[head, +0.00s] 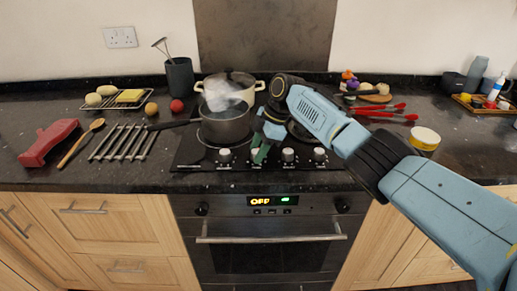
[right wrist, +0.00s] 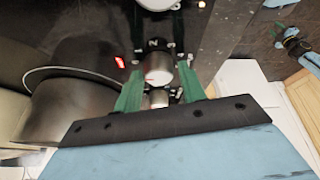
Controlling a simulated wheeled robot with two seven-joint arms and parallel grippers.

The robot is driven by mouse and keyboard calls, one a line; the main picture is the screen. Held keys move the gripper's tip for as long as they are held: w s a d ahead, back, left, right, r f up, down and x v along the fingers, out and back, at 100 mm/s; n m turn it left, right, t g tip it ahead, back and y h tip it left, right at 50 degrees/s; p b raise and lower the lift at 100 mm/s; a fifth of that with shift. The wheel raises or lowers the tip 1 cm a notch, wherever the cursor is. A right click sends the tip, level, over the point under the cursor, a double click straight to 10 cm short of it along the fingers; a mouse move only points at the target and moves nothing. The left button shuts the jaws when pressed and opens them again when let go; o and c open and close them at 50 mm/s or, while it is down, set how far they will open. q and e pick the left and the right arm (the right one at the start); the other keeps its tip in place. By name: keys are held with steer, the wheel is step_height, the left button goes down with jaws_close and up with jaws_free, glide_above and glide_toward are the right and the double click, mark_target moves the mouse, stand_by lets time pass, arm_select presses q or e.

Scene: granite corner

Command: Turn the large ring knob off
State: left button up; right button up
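The black hob (head: 190,160) has a row of silver knobs along its front, with a steaming grey pot (head: 225,127) on its left side. My right gripper (head: 261,148) reaches down at the second knob from the left (head: 255,155). In the right wrist view its two green fingers (right wrist: 159,80) stand apart, one on each side of a silver knob (right wrist: 158,68). I cannot tell whether they touch it. Which ring each knob serves is too small to read. My left gripper is out of the head view; a small blue, black and green part at the right wrist view's upper right looks like it.
A cream lidded pot (head: 241,80) stands behind the grey pot, whose handle points left. Left are a metal trivet (head: 123,142), wooden spoon (head: 80,145) and red object (head: 48,143). Red tongs (head: 385,115) and a yellow-and-white tub (head: 425,139) lie right. The oven display (head: 261,202) reads OFF.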

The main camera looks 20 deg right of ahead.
steer(key=shift+o, duration=1.1)
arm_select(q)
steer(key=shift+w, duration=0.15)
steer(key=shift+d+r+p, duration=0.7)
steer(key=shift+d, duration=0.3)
arm_select(e)
steer(key=w+v, duration=0.1)
steer(key=v, duration=1.2)
steer(key=shift+s+r, duration=0.25)
steer(key=shift+s, duration=0.25)
